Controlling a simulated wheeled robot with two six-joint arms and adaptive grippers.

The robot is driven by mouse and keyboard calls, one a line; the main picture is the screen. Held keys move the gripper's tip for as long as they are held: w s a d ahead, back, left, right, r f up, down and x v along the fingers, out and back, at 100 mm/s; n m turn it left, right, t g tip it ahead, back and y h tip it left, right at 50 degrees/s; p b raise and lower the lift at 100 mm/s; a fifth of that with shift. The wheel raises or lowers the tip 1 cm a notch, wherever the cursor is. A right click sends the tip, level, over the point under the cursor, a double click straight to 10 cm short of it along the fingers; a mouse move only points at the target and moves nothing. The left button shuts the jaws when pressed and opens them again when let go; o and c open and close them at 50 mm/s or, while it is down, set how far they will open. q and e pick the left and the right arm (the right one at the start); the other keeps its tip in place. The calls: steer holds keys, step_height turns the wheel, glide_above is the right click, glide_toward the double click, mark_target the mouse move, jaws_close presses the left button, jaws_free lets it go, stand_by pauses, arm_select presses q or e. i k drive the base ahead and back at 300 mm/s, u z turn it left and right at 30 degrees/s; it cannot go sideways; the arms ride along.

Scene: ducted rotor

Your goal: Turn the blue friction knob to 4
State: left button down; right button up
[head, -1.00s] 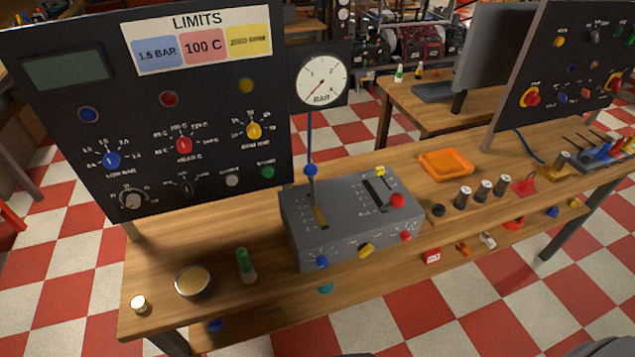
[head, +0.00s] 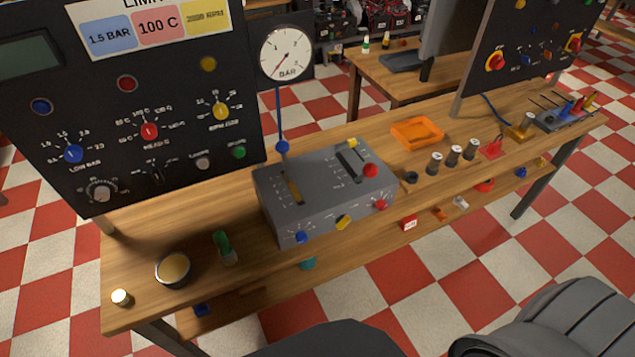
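The blue friction knob (head: 301,237) is small and sits on the front face of the grey lever box (head: 330,195), at its left end, with small marks around it. The marks are too small to read, so I cannot tell its setting. A yellow knob (head: 343,222) and a red knob (head: 380,204) are on the same face to its right. The box stands on the wooden bench (head: 215,210). On top are a blue-tipped lever (head: 282,147) and a red-tipped lever (head: 370,170). Neither of my grippers shows.
A black LIMITS panel (head: 190,120) with several knobs stands behind left. A bowl (head: 173,269) and a green-topped bottle (head: 225,247) stand left of the box. An orange tray (head: 417,132) and several cylinders (head: 453,156) are to its right.

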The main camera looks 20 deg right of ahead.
mark_target(300, 237)
steer(key=u, duration=1.5)
steer(key=k, duration=1.6)
steer(key=z, duration=2.15)
steer(key=i, duration=0.5)
steer(key=u, duration=0.05)
